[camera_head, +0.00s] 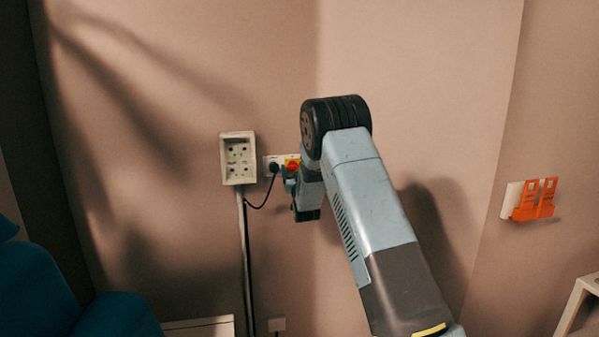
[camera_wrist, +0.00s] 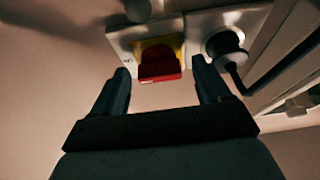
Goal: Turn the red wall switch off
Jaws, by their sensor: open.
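The red switch (camera_wrist: 158,66) has a yellow surround and sits on a white wall plate (camera_wrist: 119,41). In the head view the red switch (camera_head: 293,166) shows just left of my arm, partly hidden by it. My gripper (camera_wrist: 162,80) is open and empty, with one finger on each side of the red switch in the wrist view. I cannot tell whether the fingertips touch the plate. In the head view my gripper (camera_head: 289,182) is close to the switch, its far part partly hidden.
A black plug (camera_wrist: 224,43) with a cord sits beside the switch. A white socket box (camera_head: 238,158) is further left, with a conduit (camera_head: 246,260) below it. An orange bracket (camera_head: 535,200) is on the right wall. A teal chair (camera_head: 50,295) stands at lower left.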

